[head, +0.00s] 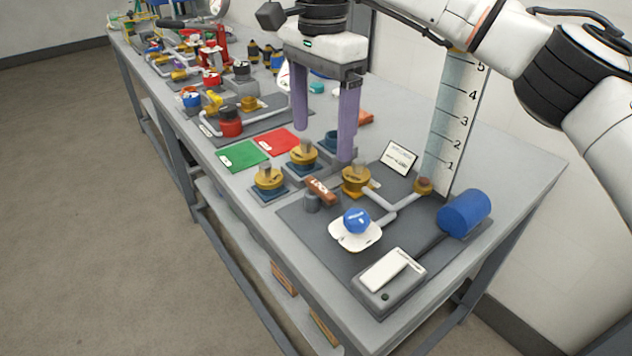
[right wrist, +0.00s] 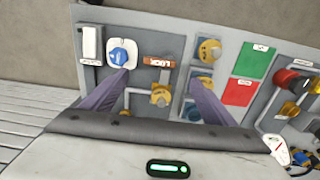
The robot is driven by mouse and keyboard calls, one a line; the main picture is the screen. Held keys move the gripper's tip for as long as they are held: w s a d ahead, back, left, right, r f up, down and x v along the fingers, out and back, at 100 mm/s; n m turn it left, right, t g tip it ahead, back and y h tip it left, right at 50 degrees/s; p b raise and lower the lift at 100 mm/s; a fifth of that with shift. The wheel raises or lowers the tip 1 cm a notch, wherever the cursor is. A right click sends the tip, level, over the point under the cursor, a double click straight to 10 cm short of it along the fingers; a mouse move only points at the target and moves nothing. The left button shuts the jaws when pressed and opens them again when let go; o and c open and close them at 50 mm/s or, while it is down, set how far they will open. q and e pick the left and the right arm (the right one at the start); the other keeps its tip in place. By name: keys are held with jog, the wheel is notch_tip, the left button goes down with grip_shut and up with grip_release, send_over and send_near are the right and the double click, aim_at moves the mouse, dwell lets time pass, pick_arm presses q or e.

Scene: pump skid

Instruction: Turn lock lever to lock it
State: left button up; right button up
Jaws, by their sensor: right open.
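The lock lever (head: 322,191) is a brown-orange bar labelled LOCK on the dark skid plate, beside a grey post and the brass valve fitting. It also shows in the right wrist view (right wrist: 158,62), lying crosswise between the blue knob and the yellow valves. My right gripper (head: 323,145) points down with two purple fingers spread wide and nothing between them. It is above and behind the lever in the head view, apart from it. My left gripper is not in view.
A blue knob on a white base (head: 356,220), a brass valve (head: 356,181), pipes, a blue cylinder (head: 464,213) and a tall numbered gauge (head: 457,125) crowd the plate. Green (head: 243,155) and red (head: 279,142) mats lie to the left.

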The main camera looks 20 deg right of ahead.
aim_at(320, 186)
notch_tip(320, 186, down, 10)
jog(key=shift+f, duration=0.2)
dwell(0.3)
jog(key=c, duration=1.1)
jog(key=shift+o, duration=0.2)
